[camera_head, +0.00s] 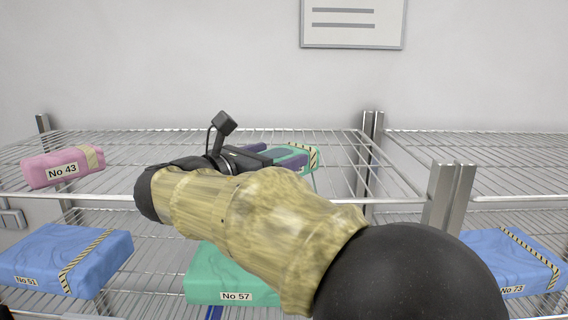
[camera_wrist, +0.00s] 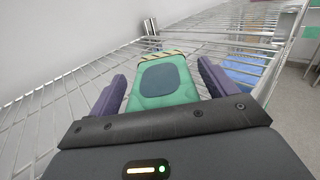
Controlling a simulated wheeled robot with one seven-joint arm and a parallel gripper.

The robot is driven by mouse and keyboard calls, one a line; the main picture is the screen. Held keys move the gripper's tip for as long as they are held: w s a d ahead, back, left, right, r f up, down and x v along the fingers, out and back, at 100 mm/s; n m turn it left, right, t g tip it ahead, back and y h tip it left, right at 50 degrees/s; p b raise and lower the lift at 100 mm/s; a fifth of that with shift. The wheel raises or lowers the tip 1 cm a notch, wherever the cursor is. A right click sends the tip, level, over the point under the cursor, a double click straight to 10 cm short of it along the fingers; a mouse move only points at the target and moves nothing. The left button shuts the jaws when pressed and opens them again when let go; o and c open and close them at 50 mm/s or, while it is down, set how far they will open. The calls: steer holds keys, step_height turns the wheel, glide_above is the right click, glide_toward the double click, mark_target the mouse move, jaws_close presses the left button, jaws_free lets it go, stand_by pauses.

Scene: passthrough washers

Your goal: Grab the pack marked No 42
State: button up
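A green pack (camera_head: 299,152) with a black-and-yellow striped band lies on the upper wire shelf. It also shows in the wrist view (camera_wrist: 165,94), with a darker patch on its face. No number is visible on it, so I cannot tell whether it is No 42. My gripper (camera_wrist: 162,72) is open, with one purple finger on each side of this pack and small gaps between. In the head view my gripper (camera_head: 283,158) partly covers the pack. No label reading No 42 shows in either view.
A pink pack No 43 (camera_head: 62,167) lies at the upper shelf's left. Below are a blue pack No 51 (camera_head: 52,258), a green pack No 57 (camera_head: 222,283) and a blue pack No 73 (camera_head: 505,260). Metal posts (camera_head: 449,196) stand between the wire shelves.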

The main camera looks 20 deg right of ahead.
mark_target(273, 154)
steer(key=c, duration=1)
steer(key=shift+r+b, duration=1.1)
steer(key=shift+r, duration=3.95)
